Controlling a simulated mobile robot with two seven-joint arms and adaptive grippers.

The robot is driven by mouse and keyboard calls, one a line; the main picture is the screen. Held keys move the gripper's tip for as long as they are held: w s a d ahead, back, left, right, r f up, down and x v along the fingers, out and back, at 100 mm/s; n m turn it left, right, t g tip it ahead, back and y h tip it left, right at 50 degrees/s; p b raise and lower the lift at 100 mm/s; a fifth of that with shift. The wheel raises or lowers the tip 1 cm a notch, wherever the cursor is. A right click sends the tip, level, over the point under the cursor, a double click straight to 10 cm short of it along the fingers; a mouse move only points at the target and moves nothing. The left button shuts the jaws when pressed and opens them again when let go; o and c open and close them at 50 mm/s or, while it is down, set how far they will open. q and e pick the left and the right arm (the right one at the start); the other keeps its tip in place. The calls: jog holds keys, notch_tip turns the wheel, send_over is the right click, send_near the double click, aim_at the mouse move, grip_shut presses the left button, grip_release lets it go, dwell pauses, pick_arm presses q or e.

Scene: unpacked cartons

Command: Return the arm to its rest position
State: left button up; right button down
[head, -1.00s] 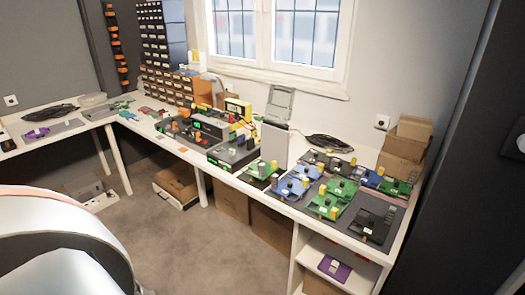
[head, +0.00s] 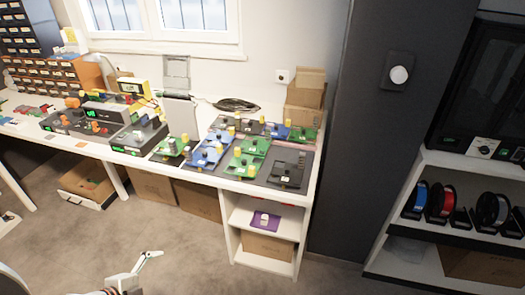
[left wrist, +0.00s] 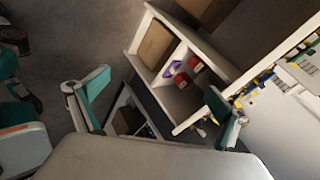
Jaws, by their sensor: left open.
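My left gripper (head: 134,270) shows low in the head view at the bottom left, partly cut off by the frame edge, over the grey floor. In the left wrist view the left gripper (left wrist: 155,105) has its two teal-padded fingers spread wide apart. Nothing is between them. The fingers are apart from the workbench and the shelf. My right gripper is in neither view.
A white workbench (head: 222,180) runs along the window wall, bearing several circuit boards and devices. Under it are a shelf with a purple item (head: 265,220) and cardboard boxes. A dark pillar (head: 360,130) and a shelf with filament spools (head: 440,200) stand right. Floor in front is clear.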

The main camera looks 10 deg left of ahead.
pick_arm(q)
jog(key=d+n+t, duration=0.1)
jog(key=d+n, duration=1)
jog(key=d, duration=0.9)
jog(key=shift+s+d+r+t, duration=0.3)
jog(key=shift+s+t, duration=0.1)
